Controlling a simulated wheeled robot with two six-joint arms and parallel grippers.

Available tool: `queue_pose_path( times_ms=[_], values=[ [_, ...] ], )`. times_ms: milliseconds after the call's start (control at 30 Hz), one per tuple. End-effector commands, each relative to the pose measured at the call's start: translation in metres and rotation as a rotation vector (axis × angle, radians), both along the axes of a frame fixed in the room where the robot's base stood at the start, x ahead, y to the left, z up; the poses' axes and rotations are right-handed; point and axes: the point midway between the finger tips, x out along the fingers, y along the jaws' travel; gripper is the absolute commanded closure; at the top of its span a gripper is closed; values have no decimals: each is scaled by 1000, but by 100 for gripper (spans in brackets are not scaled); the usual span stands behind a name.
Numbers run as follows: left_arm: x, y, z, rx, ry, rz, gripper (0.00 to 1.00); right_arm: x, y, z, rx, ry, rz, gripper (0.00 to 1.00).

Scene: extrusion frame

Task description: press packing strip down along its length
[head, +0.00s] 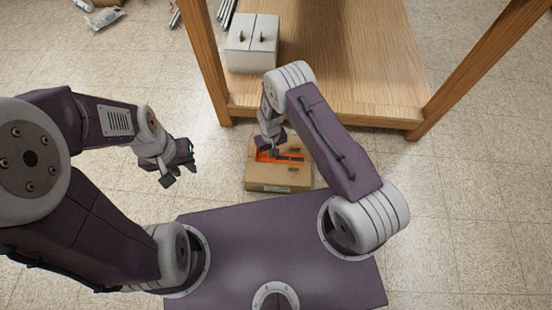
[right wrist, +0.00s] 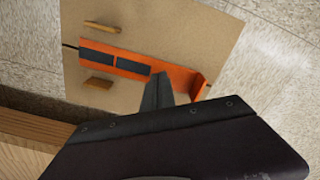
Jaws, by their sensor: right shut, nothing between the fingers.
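A tan fixture board (head: 279,177) on the floor carries an orange frame piece (head: 263,157), seen in the right wrist view as a long channel (right wrist: 179,78). The dark packing strip (head: 291,158) lies along it; in the right wrist view the strip (right wrist: 97,57) appears as two dark lengths with a narrow orange gap between. My right gripper (head: 273,153) is shut and empty, its fingertips (right wrist: 161,80) over the orange channel beside the end of the strip. Whether they touch it I cannot tell. My left gripper (head: 182,178) is open and empty, left of the board above the floor.
Floor left of the board is clear.

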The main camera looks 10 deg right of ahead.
Motion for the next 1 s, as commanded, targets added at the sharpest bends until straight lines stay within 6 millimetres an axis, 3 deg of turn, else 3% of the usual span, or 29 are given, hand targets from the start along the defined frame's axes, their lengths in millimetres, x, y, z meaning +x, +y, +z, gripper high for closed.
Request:
queue_pose_path(
  times_ms=[200, 1000],
  values=[
    [0, 0, -6, 0, 0, 0, 70, 4, 14, 0, 0, -1, 1, 100],
    [0, 0, -13, 0, 0, 0, 70, 4, 14, -9, 0, 0, 0, 100]
  ],
)
